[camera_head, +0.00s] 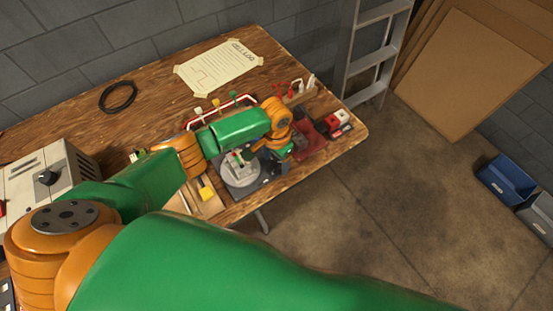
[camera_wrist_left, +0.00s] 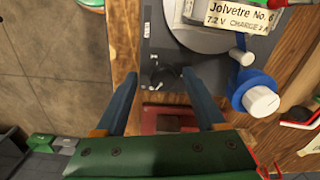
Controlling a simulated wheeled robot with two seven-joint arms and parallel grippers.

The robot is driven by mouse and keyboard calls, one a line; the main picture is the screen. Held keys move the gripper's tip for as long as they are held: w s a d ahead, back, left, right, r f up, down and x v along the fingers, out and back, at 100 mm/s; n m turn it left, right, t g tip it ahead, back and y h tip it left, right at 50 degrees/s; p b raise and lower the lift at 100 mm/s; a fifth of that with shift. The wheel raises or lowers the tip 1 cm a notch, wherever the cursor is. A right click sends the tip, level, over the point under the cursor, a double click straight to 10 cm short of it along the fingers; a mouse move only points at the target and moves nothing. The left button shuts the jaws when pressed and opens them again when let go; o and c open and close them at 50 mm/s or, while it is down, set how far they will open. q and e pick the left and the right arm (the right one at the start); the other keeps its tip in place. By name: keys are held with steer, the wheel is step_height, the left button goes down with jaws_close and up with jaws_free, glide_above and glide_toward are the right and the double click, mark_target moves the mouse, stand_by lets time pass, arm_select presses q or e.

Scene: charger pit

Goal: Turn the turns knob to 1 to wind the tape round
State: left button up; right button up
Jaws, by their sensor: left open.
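The small black turns knob (camera_wrist_left: 163,77) sits on a dark plate (camera_wrist_left: 200,72) in the left wrist view, with pale marks beside it. My left gripper (camera_wrist_left: 160,73) is open, its two blue-grey fingers on either side of the knob in the picture. I cannot tell whether they touch it or how high they are. A blue tape roll with a white core (camera_wrist_left: 262,100) stands right of the plate. A round grey disc (camera_wrist_left: 205,32) bears a pack labelled "Jolvetre No. 6" (camera_wrist_left: 240,15). In the head view my left gripper (camera_head: 260,150) is small and partly hidden, beside the disc (camera_head: 240,178).
The wooden bench (camera_head: 160,78) holds a paper log (camera_head: 220,66), a black cable ring (camera_head: 118,97) and a grey unit (camera_head: 45,180). A red stand (camera_head: 312,144) is close to the gripper.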

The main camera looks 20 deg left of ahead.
arm_select(q)
steer(key=shift+w+f, duration=0.3)
steer(key=shift+w, duration=0.25)
steer(key=shift+s+r, duration=0.15)
jaws_close()
arm_select(e)
steer(key=shift+w, duration=0.8)
